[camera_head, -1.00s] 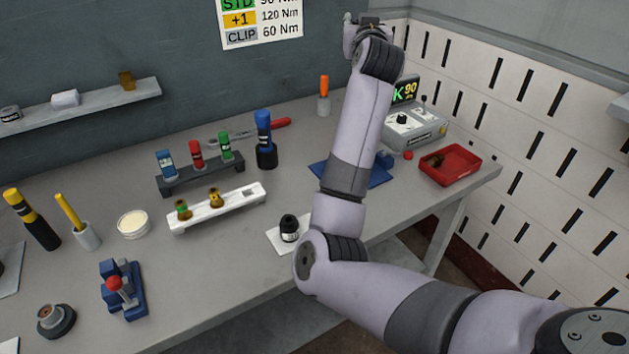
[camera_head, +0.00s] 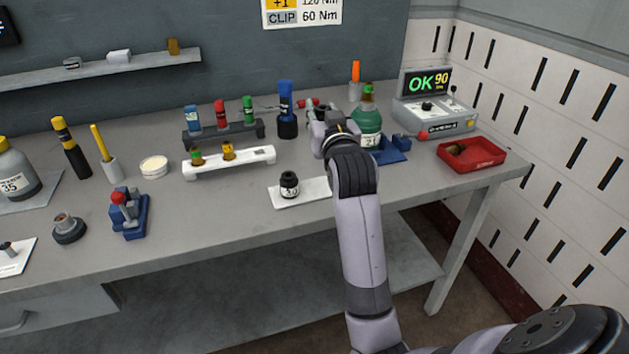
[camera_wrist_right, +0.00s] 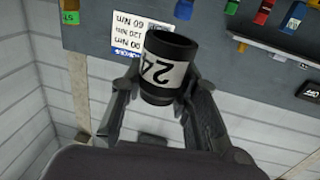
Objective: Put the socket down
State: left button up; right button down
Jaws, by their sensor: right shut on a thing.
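A black socket with a white label reading 24 (camera_wrist_right: 165,68) is held between the fingers of my right gripper (camera_wrist_right: 163,92) in the right wrist view. In the head view my right gripper (camera_head: 320,120) is over the back of the bench, left of the green bottle, and hides the held socket. Another black socket with a white label (camera_head: 289,185) stands upright on a white pad (camera_head: 315,188) near the bench's front edge, nearer than my gripper. My left gripper is not in view.
A tester reading OK 90 (camera_head: 432,110) and a red tray (camera_head: 472,165) are at the right. Bench space left of the pad is clear.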

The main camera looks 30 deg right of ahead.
notch_tip(320, 180, down, 11)
jog(key=shift+r+b, duration=0.15)
jog(key=shift+b, duration=0.25)
notch_tip(320, 180, down, 3)
jog(key=shift+f, duration=0.55)
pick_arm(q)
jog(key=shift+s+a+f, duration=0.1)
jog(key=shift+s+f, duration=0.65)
pick_arm(e)
jog(key=shift+f, duration=0.1)
jog(key=shift+f+b, duration=0.2)
jog(key=shift+b, duration=0.1)
jog(key=c, duration=1.2)
grip_release()
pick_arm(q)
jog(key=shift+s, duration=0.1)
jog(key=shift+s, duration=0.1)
pick_arm(e)
jog(key=shift+r, duration=0.2)
